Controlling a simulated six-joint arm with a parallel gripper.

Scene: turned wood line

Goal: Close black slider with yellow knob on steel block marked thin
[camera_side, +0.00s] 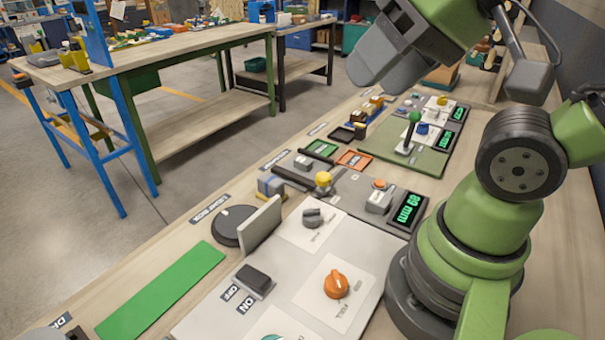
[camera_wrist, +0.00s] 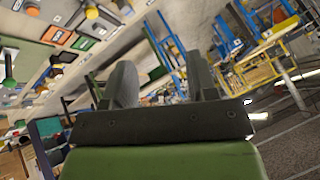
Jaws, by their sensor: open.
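The yellow knob (camera_side: 323,179) stands on a black slider bar (camera_side: 299,179) on the grey panel in the middle of the side view. A grey steel block with a bluish part (camera_side: 271,184) sits at the bar's left end. Its marking is too small to read. My gripper (camera_side: 378,68) is high above the bench at the top of the side view, well apart from the knob. In the wrist view my gripper (camera_wrist: 163,78) has its two fingers spread with nothing between them. That view is tilted toward the room, and I cannot make out the slider clearly in it.
A digital display (camera_side: 409,209) and a grey switch (camera_side: 379,201) sit right of the knob. An upright grey plate (camera_side: 260,222), a black disc (camera_side: 231,225) and an orange dial (camera_side: 336,285) are nearer. A green-knobbed lever (camera_side: 413,118) stands behind. The air above the slider is clear.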

